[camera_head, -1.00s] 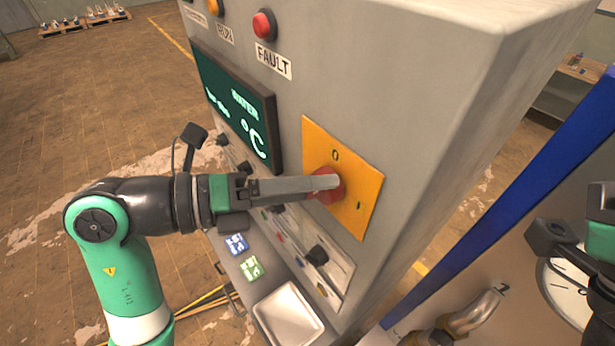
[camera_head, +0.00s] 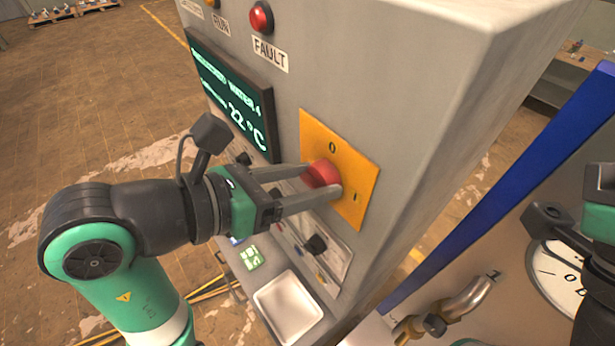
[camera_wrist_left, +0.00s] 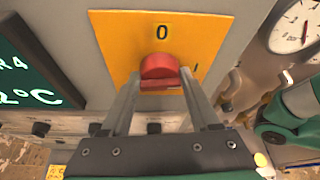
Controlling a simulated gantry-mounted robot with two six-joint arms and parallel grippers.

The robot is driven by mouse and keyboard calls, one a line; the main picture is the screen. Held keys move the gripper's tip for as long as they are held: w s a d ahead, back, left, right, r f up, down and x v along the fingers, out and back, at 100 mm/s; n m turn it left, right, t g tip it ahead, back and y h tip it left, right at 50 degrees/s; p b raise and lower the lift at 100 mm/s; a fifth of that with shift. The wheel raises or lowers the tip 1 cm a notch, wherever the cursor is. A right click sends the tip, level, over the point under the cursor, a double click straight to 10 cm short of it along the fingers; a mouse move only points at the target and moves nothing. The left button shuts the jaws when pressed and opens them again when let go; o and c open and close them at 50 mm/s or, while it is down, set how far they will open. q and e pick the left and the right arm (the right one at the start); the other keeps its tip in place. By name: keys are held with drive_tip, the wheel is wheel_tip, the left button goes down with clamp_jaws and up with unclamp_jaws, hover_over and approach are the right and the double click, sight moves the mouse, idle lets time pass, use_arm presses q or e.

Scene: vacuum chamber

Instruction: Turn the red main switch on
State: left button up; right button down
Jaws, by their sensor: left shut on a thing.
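The red main switch (camera_head: 322,174) is a round red knob on a yellow plate (camera_head: 352,160) marked 0 at the top and 1 at the lower right. It also shows in the left wrist view (camera_wrist_left: 160,68). My left gripper (camera_head: 320,180) is shut on the switch, with one finger at each side of the knob; it also shows in the left wrist view (camera_wrist_left: 161,82). I cannot tell exactly which mark the knob points to. Part of my right wrist shows at the right edge of the head view, but its fingertips cannot be made out.
The grey cabinet carries a lit display (camera_head: 232,95) and a red FAULT lamp (camera_head: 261,18) above the switch. Small black knobs (camera_head: 316,244) and a white tray (camera_head: 288,306) are below. A blue post (camera_head: 500,190) and a dial (camera_head: 558,280) stand to the right.

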use_arm(q)
drive_tip(key=shift+m+t, duration=0.3)
drive_tip(key=shift+m, duration=0.2)
idle(0.3)
drive_tip(key=o, duration=1.4)
drive_tip(key=shift+y, duration=0.3)
drive_tip(key=p+v, duration=0.2)
drive_tip(key=v, duration=0.9)
drive_tip(key=shift+s+a+r, duration=0.1)
drive_tip(key=shift+s+a, duration=0.1)
